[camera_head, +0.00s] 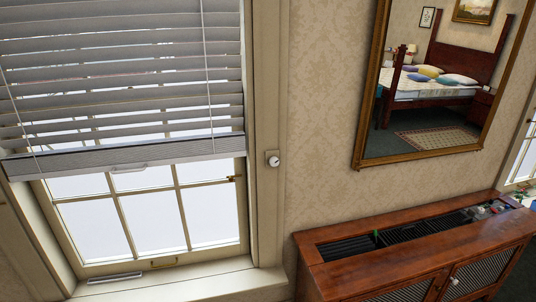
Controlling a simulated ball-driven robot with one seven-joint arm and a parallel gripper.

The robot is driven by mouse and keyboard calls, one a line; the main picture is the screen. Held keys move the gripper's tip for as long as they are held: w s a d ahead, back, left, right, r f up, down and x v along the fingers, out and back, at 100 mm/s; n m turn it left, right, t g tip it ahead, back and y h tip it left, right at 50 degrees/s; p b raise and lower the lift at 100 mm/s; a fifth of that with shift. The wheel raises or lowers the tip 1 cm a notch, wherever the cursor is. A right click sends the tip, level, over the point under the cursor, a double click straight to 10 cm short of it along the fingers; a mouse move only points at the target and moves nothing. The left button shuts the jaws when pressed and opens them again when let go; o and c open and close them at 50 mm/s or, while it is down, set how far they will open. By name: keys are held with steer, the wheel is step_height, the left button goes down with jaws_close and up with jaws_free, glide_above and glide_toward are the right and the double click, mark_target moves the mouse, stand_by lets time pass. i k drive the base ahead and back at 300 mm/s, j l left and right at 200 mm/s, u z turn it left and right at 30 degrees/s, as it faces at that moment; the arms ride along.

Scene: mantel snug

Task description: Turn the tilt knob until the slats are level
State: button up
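The tilt knob (273,159) is a small round white knob on a pale plate, fixed to the window frame just right of the blind. The blind (120,70) hangs over the upper part of the window, with grey slats that look tilted, showing thin bright gaps between some of them. Its bottom rail (125,154) sits about halfway down the window, with a small handle below it. My gripper is not in view, so nothing of mine shows near the knob.
A wooden cabinet (400,262) with mesh doors and a slotted top stands at the lower right, with small items at its far end. A gold-framed mirror (358,150) hangs above it, reflecting a bed. The wall around the knob looks clear.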

mark_target(274, 161)
steer(key=i+u, duration=0.15)
steer(key=i, duration=0.45)
steer(key=i+l+u, duration=0.15)
steer(key=i, duration=0.45)
steer(key=i+l+u, duration=0.15)
steer(key=i, duration=0.45)
